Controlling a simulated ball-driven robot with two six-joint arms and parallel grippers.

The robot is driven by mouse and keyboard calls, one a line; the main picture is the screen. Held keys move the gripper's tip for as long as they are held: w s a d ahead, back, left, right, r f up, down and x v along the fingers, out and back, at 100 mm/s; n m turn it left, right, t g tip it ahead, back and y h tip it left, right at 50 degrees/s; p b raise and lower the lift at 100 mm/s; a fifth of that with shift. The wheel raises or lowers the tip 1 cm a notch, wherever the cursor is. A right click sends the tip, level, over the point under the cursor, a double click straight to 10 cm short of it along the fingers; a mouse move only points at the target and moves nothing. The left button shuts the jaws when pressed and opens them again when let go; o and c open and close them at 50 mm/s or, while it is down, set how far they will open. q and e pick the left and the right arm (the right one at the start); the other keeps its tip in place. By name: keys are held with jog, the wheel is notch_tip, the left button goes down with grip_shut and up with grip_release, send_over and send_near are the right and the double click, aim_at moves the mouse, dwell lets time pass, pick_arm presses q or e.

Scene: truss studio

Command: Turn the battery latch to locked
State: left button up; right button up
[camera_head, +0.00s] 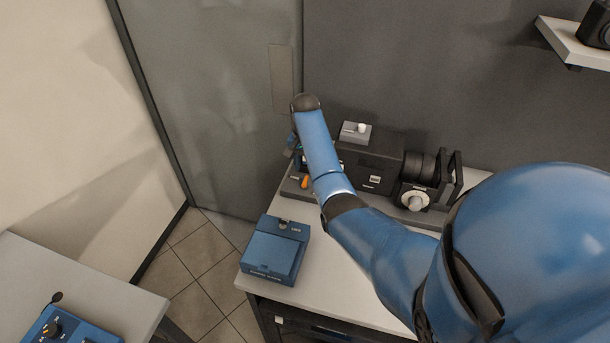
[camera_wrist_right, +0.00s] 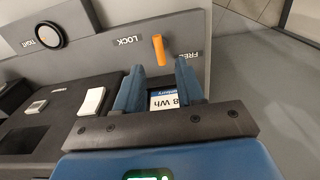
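A dark cinema camera (camera_head: 372,165) stands on the white table, with an orange battery latch (camera_head: 305,182) low at its left end. In the right wrist view the orange latch (camera_wrist_right: 160,50) lies between the printed words LOCK and FREE on a grey plate (camera_wrist_right: 185,28). A battery label reading "8 Wh" (camera_wrist_right: 164,101) shows behind the fingers. My right gripper (camera_wrist_right: 160,66) is open, its two blue fingers apart near the latch, with nothing seen clamped between them. In the head view the right gripper (camera_head: 293,148) is small and partly hidden by my arm. My left gripper is not in view.
A blue case (camera_head: 272,252) sits on the table's front left corner. Another table (camera_head: 105,290) with a blue device is at lower left.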

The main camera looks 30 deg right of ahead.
aim_at(305, 180)
jog(key=shift+r, duration=1.95)
